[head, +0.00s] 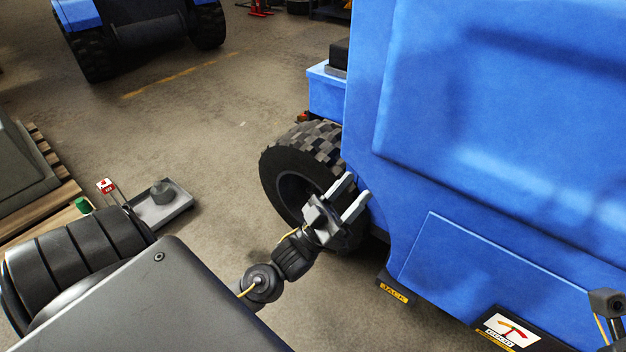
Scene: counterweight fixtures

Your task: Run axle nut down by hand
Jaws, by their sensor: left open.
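My left gripper (352,197) is open, with its two grey fingers apart and nothing seen between them. It is in front of the black tyred wheel (277,168) of the blue machine (480,130), overlapping the wheel's right side in the picture. The dark hub area of the wheel is partly covered by my gripper and wrist. I cannot make out the axle nut or the axle end. Whether the fingers touch the wheel or the blue body cannot be told.
A grey tray (178,211) with a dark round piece (163,192) lies on the floor at left, near a red-and-white tag (105,186) and a wooden pallet (48,212). Another blue vehicle (76,14) stands far back. The concrete floor between is clear.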

